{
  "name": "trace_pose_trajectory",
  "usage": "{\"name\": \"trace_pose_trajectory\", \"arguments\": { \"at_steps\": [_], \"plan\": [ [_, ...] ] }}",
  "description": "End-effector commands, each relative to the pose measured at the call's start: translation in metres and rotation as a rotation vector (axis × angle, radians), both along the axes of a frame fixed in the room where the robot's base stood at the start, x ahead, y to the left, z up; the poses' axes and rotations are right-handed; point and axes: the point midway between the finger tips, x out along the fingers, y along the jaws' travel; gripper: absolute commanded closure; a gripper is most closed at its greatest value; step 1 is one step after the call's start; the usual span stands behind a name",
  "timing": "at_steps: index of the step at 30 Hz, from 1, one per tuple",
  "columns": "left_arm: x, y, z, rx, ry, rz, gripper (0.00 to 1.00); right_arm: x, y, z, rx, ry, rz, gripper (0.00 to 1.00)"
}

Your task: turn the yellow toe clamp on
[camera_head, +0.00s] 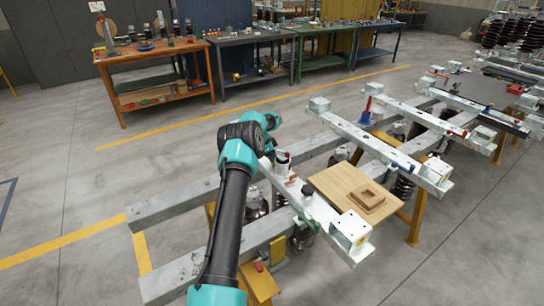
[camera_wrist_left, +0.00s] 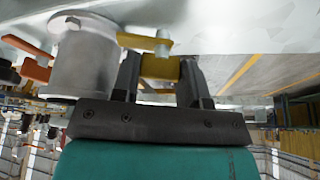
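The yellow toe clamp (camera_wrist_left: 160,66) shows in the left wrist view, beside a grey metal cylinder (camera_wrist_left: 82,62) on a pale beam. A yellow arm with a pale bolt through it runs from near the cylinder, above the block. My left gripper (camera_wrist_left: 160,75) has its two dark fingers on either side of the yellow block. The fingers are apart; I cannot tell whether they press on it. In the head view my left arm reaches over the near frame, and its wrist (camera_head: 266,133) hides the fingers. My right gripper is not in view.
Orange clamp pieces (camera_wrist_left: 30,50) sit left of the cylinder. In the head view a wooden board (camera_head: 338,181) lies across the frame to the right. Pale beams (camera_head: 172,202) extend around the arm. Workbenches (camera_head: 150,58) stand at the back, with clear floor before them.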

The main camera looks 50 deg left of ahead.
Motion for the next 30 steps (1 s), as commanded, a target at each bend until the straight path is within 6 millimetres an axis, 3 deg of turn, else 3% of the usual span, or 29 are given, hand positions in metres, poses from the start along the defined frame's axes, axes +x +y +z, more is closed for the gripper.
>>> {"name": "trace_pose_trajectory", "arguments": {
  "at_steps": [6, 13, 30],
  "plan": [
    [-0.0001, 0.0001, 0.0001, 0.0, 0.0, 0.0, 0.83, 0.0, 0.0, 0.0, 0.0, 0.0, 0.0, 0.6],
    [-0.0002, -0.0003, 0.0003, -0.001, 0.001, 0.04, 0.83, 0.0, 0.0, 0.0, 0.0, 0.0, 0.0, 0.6],
    [-0.0005, -0.0013, 0.0003, 0.0, 0.0, 0.387, 0.83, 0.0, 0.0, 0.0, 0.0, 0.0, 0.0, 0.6]
  ]
}}
